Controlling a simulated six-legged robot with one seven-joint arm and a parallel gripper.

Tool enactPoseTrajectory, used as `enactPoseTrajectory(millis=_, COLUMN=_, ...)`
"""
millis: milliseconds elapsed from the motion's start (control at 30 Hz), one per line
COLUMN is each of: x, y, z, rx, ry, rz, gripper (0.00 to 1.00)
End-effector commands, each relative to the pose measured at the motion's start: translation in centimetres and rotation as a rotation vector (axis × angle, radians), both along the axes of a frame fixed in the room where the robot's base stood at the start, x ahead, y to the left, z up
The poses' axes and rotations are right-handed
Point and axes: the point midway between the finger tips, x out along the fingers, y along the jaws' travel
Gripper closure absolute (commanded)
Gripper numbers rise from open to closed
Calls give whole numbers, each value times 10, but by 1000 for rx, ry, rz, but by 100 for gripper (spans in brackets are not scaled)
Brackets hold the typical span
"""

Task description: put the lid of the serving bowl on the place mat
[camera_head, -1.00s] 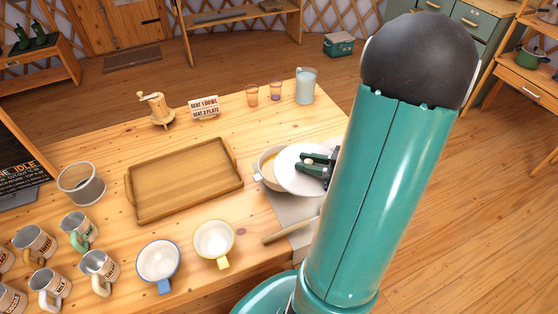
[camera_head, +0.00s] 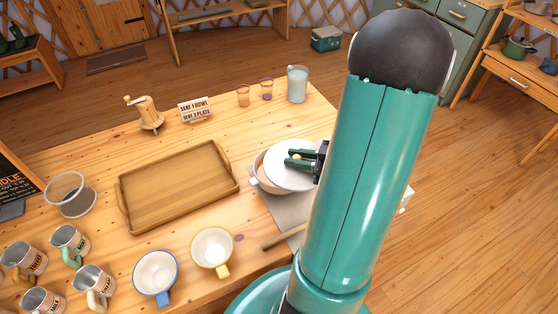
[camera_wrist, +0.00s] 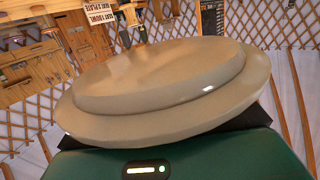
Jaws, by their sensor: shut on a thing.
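The white round lid (camera_head: 291,178) is held in my gripper (camera_head: 297,159), which is shut on its knob. The lid overlaps the pale serving bowl (camera_head: 257,172) in the head view; the bowl's left and front parts show beside and below it. The lid (camera_wrist: 165,85) fills the middle of the wrist view, looking tilted. I cannot tell how far it is above the bowl. The grey place mat (camera_head: 285,208) lies at the table's right edge, in front of the bowl; my arm hides part of its right side.
A wooden tray (camera_head: 128,199) lies left of the bowl. A yellow-rimmed mug (camera_head: 212,248) and a blue-rimmed mug (camera_head: 155,274) stand in front. A wooden handle (camera_head: 282,236) lies near the mat. Cups and a milk jug (camera_head: 297,84) stand at the back.

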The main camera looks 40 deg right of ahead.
Motion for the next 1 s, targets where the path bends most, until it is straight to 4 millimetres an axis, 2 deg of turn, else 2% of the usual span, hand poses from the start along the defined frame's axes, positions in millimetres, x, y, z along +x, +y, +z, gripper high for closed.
enactPoseTrajectory(millis=200, x=50, y=-12, z=-23, rx=2, ry=0, rz=4, gripper=100)
enactPoseTrajectory(millis=400, x=76, y=-20, z=-57, rx=3, ry=1, rz=2, gripper=100)
enactPoseTrajectory(millis=700, x=97, y=-25, z=-82, rx=1, ry=1, rz=2, gripper=100)
enactPoseTrajectory(millis=833, x=97, y=-26, z=-101, rx=2, ry=1, rz=1, gripper=100)
enactPoseTrajectory(millis=1000, x=96, y=-26, z=-107, rx=0, ry=-1, rz=0, gripper=100)
